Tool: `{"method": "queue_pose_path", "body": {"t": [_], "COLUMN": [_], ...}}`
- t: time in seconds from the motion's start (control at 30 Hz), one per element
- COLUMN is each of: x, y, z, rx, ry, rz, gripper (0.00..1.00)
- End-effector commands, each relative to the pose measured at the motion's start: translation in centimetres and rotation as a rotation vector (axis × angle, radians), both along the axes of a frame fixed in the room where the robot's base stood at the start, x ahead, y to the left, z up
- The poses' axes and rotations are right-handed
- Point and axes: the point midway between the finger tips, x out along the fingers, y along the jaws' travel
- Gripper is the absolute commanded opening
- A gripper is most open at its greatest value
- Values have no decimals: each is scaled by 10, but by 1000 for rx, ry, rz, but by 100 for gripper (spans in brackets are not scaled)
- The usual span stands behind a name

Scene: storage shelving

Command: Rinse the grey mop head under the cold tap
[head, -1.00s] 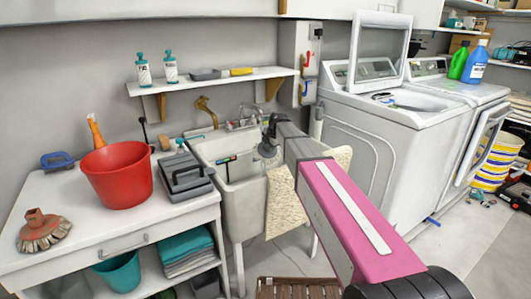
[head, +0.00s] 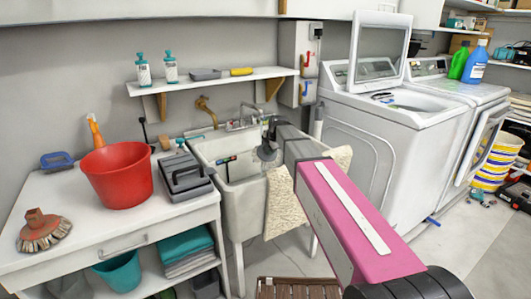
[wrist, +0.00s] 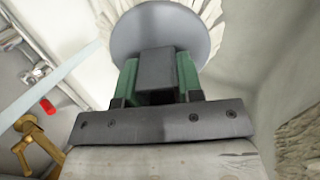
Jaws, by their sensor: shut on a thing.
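My gripper (wrist: 155,85) has green fingers shut on the dark grey block at the back of the mop head. The mop head (wrist: 160,30) shows in the wrist view as a round grey disc with pale strands behind its rim. In the head view my arm reaches to the deep pale sink (head: 247,205), and a rounded grey part, probably the mop head (head: 266,152), is over the basin. A chrome tap (head: 240,122) stands at the sink's back. A brass tap (head: 206,108) is on the wall to its left and shows in the wrist view (wrist: 35,140). No water is clearly visible.
A beige cloth (head: 280,203) hangs over the sink's front. A table on the left holds a red bucket (head: 118,175), a grey toolbox (head: 185,178) and a brush (head: 43,231). A shelf (head: 220,80) is above the sink. A washer (head: 365,140) stands right.

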Motion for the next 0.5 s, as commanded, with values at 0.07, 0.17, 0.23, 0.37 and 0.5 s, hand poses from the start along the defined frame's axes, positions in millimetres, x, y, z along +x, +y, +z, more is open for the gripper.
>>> {"method": "queue_pose_path", "body": {"t": [0.07,0.17,0.23,0.37,0.5], "x": [-7,-14,-18,-27,-36], "y": [1,2,3,4,6], "z": [0,0,0,0,0], "rx": [1,1,1,1,1], "ry": [-1,-1,-1,-1,-1], "rz": [0,0,0,0,0], "gripper": [0,0,0,0,0]}}
